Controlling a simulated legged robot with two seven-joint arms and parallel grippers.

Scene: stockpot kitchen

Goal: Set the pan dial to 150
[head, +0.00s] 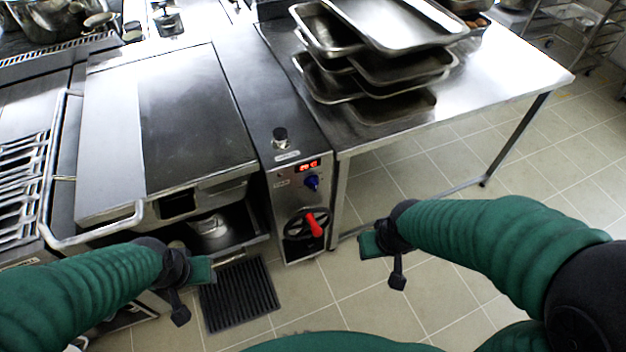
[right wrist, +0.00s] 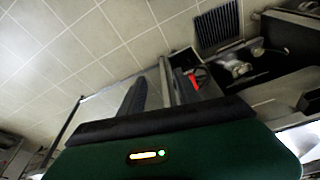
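The pan dial (head: 312,182) is a small blue knob on the front of the narrow steel control column. A red lit display (head: 308,165) sits just above it; its digits are too small to read surely. My right gripper (head: 383,266) hangs right of and below the dial, clear of the panel, its fingers apart and nothing between them. My left gripper (head: 191,293) is in front of the pan unit, low and left of the dial, its fingers apart and empty. In the right wrist view the dial cannot be made out.
A wheel with a red handle (head: 314,225) sits below the dial, also visible in the right wrist view (right wrist: 193,80). The lidded pan (head: 185,120) with a bar handle is left. A steel table (head: 490,75) with stacked trays (head: 375,60) is right. A black floor grate (head: 238,294) lies in front.

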